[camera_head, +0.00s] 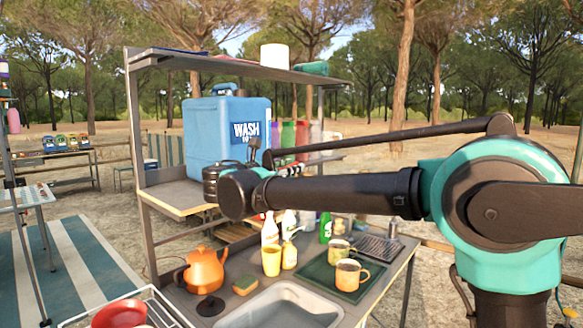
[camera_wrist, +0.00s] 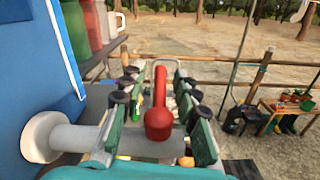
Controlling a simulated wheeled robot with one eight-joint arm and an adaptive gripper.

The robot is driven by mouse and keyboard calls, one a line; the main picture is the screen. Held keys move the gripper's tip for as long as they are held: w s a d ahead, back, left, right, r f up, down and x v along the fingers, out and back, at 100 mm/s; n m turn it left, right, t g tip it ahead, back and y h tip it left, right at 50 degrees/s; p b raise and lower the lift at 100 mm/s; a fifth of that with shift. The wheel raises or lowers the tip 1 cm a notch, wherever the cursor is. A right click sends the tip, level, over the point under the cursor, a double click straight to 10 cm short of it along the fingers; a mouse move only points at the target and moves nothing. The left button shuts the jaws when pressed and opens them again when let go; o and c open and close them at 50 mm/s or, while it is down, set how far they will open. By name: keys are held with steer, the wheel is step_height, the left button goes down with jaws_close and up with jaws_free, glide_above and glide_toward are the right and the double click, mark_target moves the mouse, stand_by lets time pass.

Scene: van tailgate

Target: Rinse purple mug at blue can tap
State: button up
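The blue can (camera_head: 210,130), marked WASH, stands on the rack's middle shelf. Its side (camera_wrist: 25,80) fills the left of the wrist view. A pale tap (camera_wrist: 75,138) with a round flange sticks out of it, and a red lever (camera_wrist: 160,115) rises at the tap's outer end. My gripper (camera_wrist: 155,82) is open, with one row of fingers on each side of the red lever; I cannot tell whether they touch it. In the head view my gripper (camera_head: 262,160) is partly hidden by my arm, in front of the can. I see no purple mug in either view.
Below are a sink basin (camera_head: 283,305), an orange kettle (camera_head: 204,270), a yellow cup (camera_head: 271,262), and mugs (camera_head: 347,276) on a green tray (camera_head: 318,279). Coloured bottles (camera_head: 288,140) and a white mug (camera_wrist: 117,22) stand beside the can.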

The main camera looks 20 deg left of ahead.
steer(key=shift+w+d, duration=0.1)
steer(key=shift+w, duration=0.25)
steer(key=shift+c, duration=0.5)
jaws_close()
